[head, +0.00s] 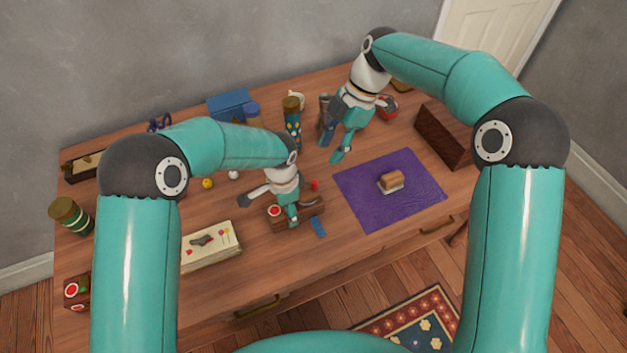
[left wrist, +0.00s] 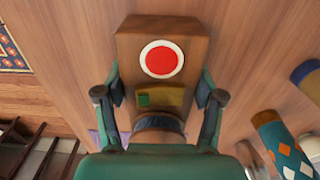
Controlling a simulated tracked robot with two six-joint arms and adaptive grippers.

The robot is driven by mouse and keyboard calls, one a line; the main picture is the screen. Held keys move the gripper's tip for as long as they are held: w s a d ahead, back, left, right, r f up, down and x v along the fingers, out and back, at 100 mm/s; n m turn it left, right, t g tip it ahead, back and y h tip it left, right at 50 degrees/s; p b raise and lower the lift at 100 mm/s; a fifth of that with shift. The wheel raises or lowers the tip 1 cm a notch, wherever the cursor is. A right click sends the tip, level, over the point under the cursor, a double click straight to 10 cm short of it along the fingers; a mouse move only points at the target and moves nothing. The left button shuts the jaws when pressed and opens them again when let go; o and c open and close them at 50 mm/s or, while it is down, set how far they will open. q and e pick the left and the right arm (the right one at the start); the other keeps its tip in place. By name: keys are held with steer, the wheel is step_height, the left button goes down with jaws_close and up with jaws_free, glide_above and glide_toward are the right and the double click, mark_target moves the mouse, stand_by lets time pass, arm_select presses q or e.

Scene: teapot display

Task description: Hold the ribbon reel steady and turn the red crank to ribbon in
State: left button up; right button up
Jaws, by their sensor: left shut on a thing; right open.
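The ribbon reel appears to be the brown wooden block with a white-ringed red disc (head: 275,211), at the middle front of the table. It fills the left wrist view (left wrist: 160,30), with a brass-coloured plate below the disc. My left gripper (head: 270,207) is shut on it, one finger on each side. A small red knob (head: 314,185) shows just behind the block; I cannot tell if it is the crank. A short blue strip (head: 318,227) shows in front of the block. My right gripper (head: 334,147) is open and empty, above the table behind the purple mat.
The purple mat (head: 365,213) bears a small brown-and-white block (head: 390,181). A patterned cylinder (head: 291,130) stands left of my right gripper. A pale box (head: 211,247) lies left of the reel. A dark brown box (head: 443,136) stands at the right edge.

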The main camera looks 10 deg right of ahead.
mark_target(314, 181)
steer(key=x, duration=1.1)
steer(key=shift+s+a+f, duration=0.1)
steer(key=shift+f, duration=0.2)
jaws_close()
